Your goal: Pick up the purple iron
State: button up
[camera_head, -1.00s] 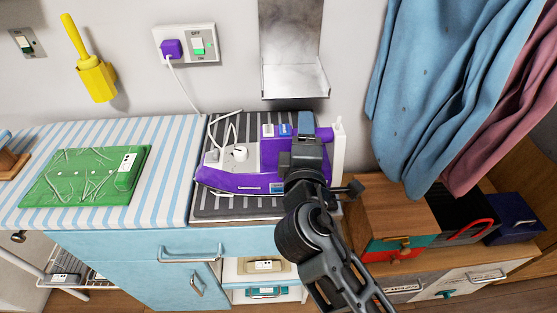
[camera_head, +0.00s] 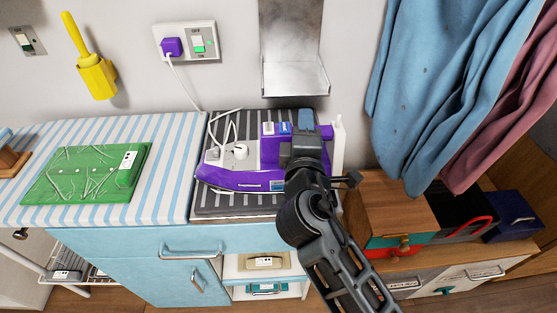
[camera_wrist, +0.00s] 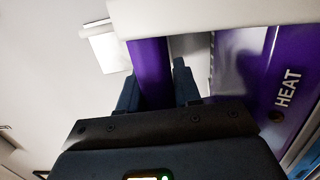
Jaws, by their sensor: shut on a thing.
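The purple iron (camera_head: 226,180) lies on a dark striped mat on the counter, with a white and grey top and a white cord. My gripper (camera_wrist: 157,85) is shut on the iron's purple handle; the wrist view shows a finger on each side of the handle. The iron's side with the word HEAT (camera_wrist: 290,85) is at the right of that view. In the head view my arm covers the iron's right part and the fingertips. I cannot tell whether the iron is off the mat.
The striped mat (camera_head: 205,211) lies on the counter. A green board (camera_head: 70,180) is to the left. A metal wall chute (camera_head: 291,50) stands behind the iron, with a purple plug (camera_head: 171,46) in the wall socket. Blue cloth (camera_head: 415,80) hangs at right, above a wooden box (camera_head: 385,208).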

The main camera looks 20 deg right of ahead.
jog(key=shift+r, duration=0.15)
grip_shut()
jog(key=shift+r, duration=0.1)
jog(key=shift+r, duration=0.6)
jog(key=s+d+r+p, duration=0.1)
jog(key=s+d+r, duration=0.4)
jog(key=s+r, duration=0.4)
jog(key=shift+s+d+r, duration=0.3)
jog(key=shift+s+d, duration=0.05)
jog(key=shift+s, duration=0.25)
jog(key=shift+o, duration=2.2)
grip_release()
grip_shut()
jog(key=shift+p, duration=0.3)
